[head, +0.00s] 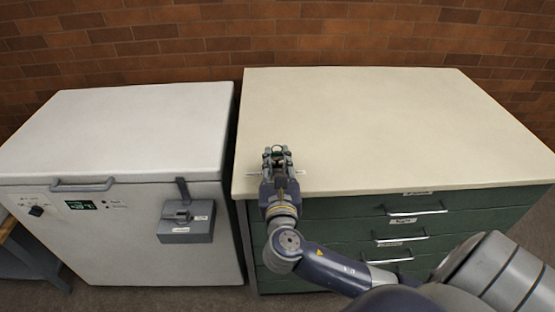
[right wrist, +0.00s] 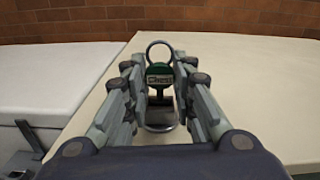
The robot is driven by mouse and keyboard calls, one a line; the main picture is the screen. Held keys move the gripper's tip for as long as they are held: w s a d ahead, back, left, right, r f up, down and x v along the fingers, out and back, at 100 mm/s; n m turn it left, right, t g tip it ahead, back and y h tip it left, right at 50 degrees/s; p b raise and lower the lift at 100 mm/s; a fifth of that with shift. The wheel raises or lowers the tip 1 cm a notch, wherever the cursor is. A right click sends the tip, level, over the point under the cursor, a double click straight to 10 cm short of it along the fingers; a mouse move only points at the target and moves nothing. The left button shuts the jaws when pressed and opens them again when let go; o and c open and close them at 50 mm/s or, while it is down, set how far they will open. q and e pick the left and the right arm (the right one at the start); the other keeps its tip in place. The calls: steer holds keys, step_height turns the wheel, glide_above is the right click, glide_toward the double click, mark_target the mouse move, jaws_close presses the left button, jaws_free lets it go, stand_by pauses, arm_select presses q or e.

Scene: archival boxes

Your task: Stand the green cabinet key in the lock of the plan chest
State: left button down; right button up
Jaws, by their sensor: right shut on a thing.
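The green cabinet key (right wrist: 158,74) has a metal ring at its top and a pale label with dark lettering. My right gripper (right wrist: 159,88) is shut on it and holds it upright between the fingers. In the head view the right gripper (head: 277,157) is over the front left part of the plan chest's cream top (head: 370,120), with the key's green (head: 277,149) showing between the fingertips. A rounded metal piece (right wrist: 160,127) shows below the key; I cannot tell if it is the lock. The key's lower end is hidden. My left gripper is not in view.
The plan chest has green drawers with metal handles (head: 418,211). A white chest-shaped appliance (head: 140,125) stands to its left, with a grey latch box (head: 186,225) on its front. A brick wall (head: 300,35) is behind. Most of the cream top is clear.

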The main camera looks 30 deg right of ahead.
steer(key=o, duration=1)
steer(key=v, duration=1.2)
steer(key=shift+f, duration=0.1)
